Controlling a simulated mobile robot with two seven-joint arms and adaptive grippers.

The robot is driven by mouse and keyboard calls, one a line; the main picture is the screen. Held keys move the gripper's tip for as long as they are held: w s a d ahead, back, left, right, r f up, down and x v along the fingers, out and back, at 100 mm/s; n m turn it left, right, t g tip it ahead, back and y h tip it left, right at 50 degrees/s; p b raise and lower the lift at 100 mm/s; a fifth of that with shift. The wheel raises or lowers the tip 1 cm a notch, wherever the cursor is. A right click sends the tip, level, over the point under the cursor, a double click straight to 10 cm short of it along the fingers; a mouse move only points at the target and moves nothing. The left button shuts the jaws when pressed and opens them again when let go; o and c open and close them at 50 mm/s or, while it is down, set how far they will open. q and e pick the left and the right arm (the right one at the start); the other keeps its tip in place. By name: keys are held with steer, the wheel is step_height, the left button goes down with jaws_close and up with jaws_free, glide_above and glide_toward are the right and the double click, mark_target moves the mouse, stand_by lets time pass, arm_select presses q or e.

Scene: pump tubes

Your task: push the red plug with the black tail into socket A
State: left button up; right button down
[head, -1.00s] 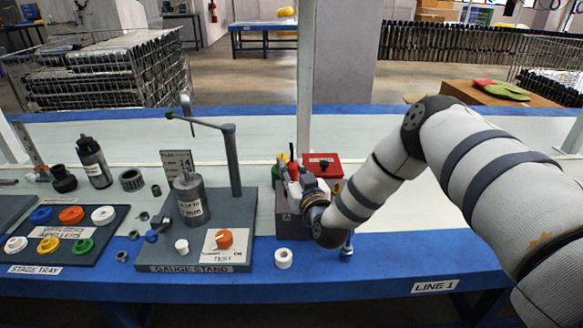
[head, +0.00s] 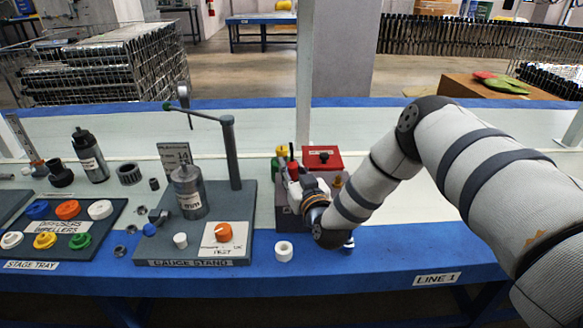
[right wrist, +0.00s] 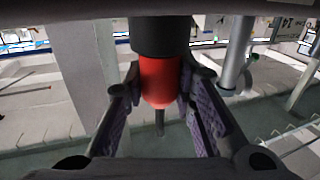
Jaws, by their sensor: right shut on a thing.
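My right gripper (head: 300,186) is shut on the red plug (right wrist: 160,82), which shows upright between the pads in the right wrist view. Black parts of it show above the red body, and a thin dark stem shows below. In the head view the red plug (head: 293,171) is small and partly hidden by the gripper. My left gripper is not in view.
A red box (head: 322,160) and a green and yellow piece (head: 281,152) stand close behind the gripper. The gauge stand (head: 245,215) with its post is to the left. The blue bench edge at front right is clear.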

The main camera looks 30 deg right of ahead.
steer(key=shift+f, duration=0.25)
steer(key=c, duration=1.2)
jaws_free()
steer(key=shift+c, duration=0.2)
steer(key=shift+s, duration=0.1)
steer(key=v, duration=1.2)
